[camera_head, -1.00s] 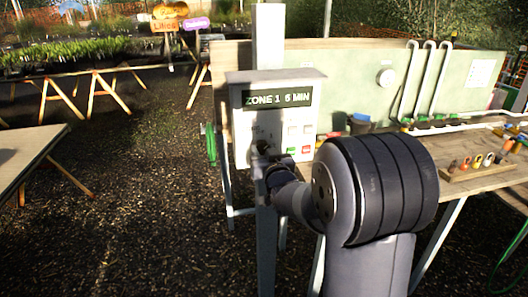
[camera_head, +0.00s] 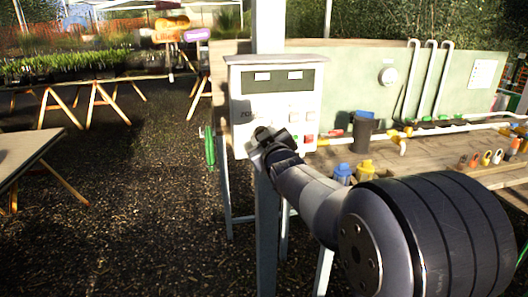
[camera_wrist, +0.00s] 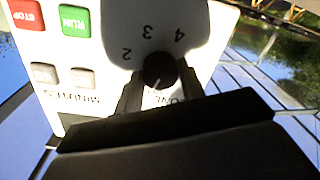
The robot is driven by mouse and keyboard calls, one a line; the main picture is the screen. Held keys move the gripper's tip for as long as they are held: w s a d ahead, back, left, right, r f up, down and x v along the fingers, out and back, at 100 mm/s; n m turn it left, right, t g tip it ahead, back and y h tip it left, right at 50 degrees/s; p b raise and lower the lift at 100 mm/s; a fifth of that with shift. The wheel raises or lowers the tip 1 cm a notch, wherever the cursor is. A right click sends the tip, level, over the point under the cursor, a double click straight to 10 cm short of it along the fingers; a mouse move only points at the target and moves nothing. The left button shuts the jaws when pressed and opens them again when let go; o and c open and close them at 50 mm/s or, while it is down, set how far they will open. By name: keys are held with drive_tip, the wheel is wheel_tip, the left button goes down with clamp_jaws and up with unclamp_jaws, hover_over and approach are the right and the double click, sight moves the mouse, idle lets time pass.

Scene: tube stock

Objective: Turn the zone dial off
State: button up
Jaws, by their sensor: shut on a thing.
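The zone dial (camera_wrist: 158,68) is a round black knob with a white pointer line on a white panel, with the numerals 2, 3 and 4 around it. In the wrist view its pointer points toward the lower part of the picture, away from those numerals; the mark it points to is hidden. My gripper (camera_wrist: 160,84) is shut on the dial, with one dark finger on each side. In the head view, my gripper (camera_head: 268,143) is at the lower left of the white control box (camera_head: 305,102) and hides the dial. The box's dark display (camera_head: 278,78) shows two small pale patches and no readable text.
Red STOP (camera_wrist: 28,14) and green RUN (camera_wrist: 74,20) buttons and grey buttons sit beside the dial. The box is on a post (camera_head: 268,225) before a bench (camera_head: 395,165) with pipes, a dark cup (camera_head: 363,132) and fittings. Gravel lies left.

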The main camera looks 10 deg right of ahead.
drive_tip(key=shift+f+n+b, duration=0.1)
drive_tip(key=shift+n+b, duration=1.4)
drive_tip(key=shift+b, duration=0.1)
drive_tip(key=o, duration=1)
drive_tip(key=s, duration=1)
drive_tip(key=shift+s+d+r, duration=0.15)
drive_tip(key=shift+s+r, duration=0.15)
drive_tip(key=shift+s, duration=0.05)
